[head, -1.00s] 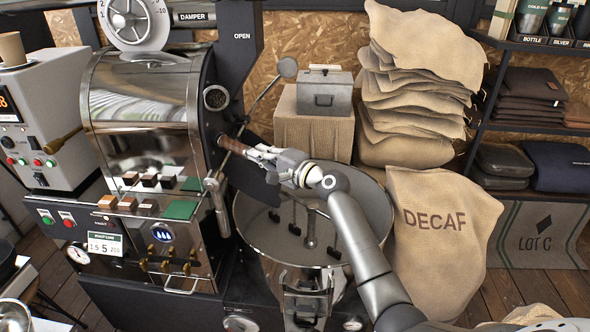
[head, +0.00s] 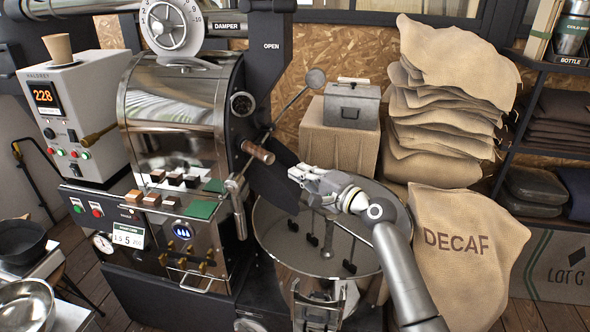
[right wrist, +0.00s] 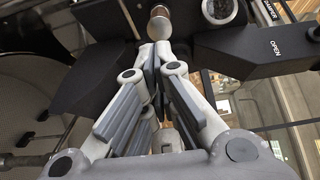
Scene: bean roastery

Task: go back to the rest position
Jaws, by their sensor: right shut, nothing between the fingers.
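My right gripper (head: 298,174) is shut and empty in the head view, above the round metal cooling tray (head: 384,222) of the roaster. Its fingertips are a little to the right of a wooden handle (head: 257,151) on the roaster front and look apart from it. In the right wrist view, the fingers (right wrist: 152,62) lie together, and the handle (right wrist: 160,24) shows beyond their tips. My right arm comes in from the lower right. My left gripper is not in view.
The roaster drum (head: 178,95) stands left of the gripper. A DECAF sack (head: 465,270) stands right of the tray, close to my right arm. A grey metal box (head: 351,105) and stacked sacks (head: 440,120) are behind. A dark pan (head: 22,243) and metal bowl (head: 28,306) sit at lower left.

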